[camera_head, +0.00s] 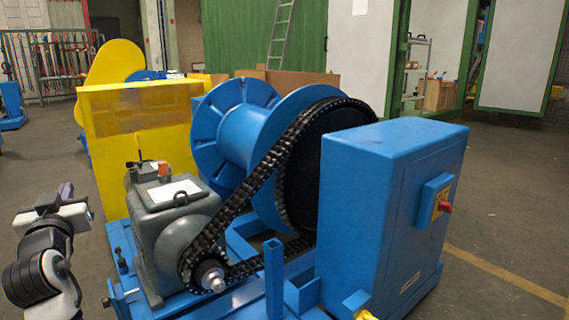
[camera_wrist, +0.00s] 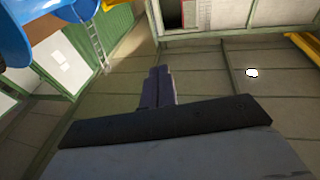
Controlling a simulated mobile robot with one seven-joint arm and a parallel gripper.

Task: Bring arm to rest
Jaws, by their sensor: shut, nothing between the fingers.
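My arm shows at the lower left of the head view, with my gripper (camera_head: 66,188) at its upper end, left of the blue machine frame and apart from it. In the wrist view my gripper (camera_wrist: 160,72) has its two dark fingers together, with nothing between them. The chain drive stands in the middle of the head view: a black chain (camera_head: 240,190) runs from a small sprocket (camera_head: 208,276) on the grey motor housing (camera_head: 170,215) up around a large dark wheel (camera_head: 315,165). A blue spool (camera_head: 235,125) sits behind the chain.
A blue cabinet (camera_head: 375,200) with a red switch (camera_head: 445,206) stands right of the drive. A yellow panel (camera_head: 140,140) stands behind the motor. A ladder (camera_head: 281,35) leans on a green wall. The floor (camera_head: 510,210) at right is clear.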

